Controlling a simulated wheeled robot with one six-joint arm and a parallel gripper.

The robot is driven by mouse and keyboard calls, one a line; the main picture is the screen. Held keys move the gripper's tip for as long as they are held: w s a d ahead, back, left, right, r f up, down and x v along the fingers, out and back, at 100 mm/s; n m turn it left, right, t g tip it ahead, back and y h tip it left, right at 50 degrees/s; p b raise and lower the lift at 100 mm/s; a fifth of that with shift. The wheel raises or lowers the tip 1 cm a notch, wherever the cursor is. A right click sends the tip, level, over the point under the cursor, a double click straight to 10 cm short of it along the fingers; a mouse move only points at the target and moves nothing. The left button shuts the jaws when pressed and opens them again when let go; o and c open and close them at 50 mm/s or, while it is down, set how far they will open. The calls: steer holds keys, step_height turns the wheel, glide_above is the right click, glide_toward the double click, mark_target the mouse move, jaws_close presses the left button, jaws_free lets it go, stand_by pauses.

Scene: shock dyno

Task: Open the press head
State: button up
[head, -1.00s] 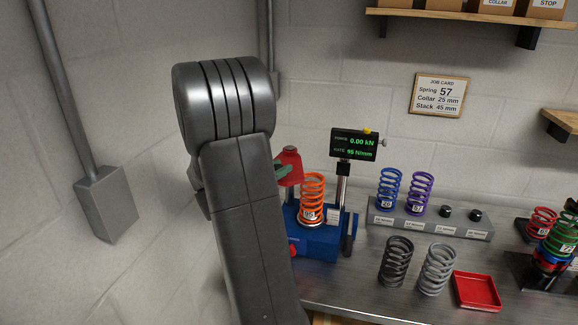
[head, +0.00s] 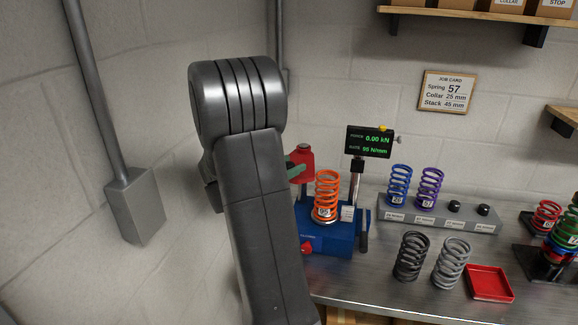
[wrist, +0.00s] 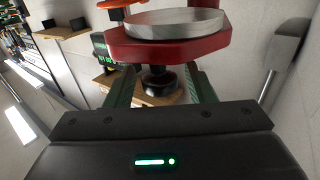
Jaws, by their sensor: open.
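The red press head (head: 303,160) is at the left of the orange spring (head: 327,194), mostly behind my arm. The spring stands upright on the blue press base (head: 335,237), with nothing over it. In the wrist view the red press head (wrist: 170,48) carries a pale metal disc (wrist: 173,24), and a black knob (wrist: 158,80) sits below it. My gripper (wrist: 161,74) is open, with one green finger on each side of the knob. I cannot tell whether the fingers touch it. In the head view a green finger (head: 299,173) shows against the red head.
A display (head: 370,141) reads 0.00 kN and 95 N/mm. A grey rack (head: 440,214) holds blue and purple springs. Dark and grey springs and a red tray (head: 490,284) are in front. A grey wall box (head: 135,206) is left of my arm.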

step_height(320, 180, up, 10)
steer(key=shift+b, duration=0.6)
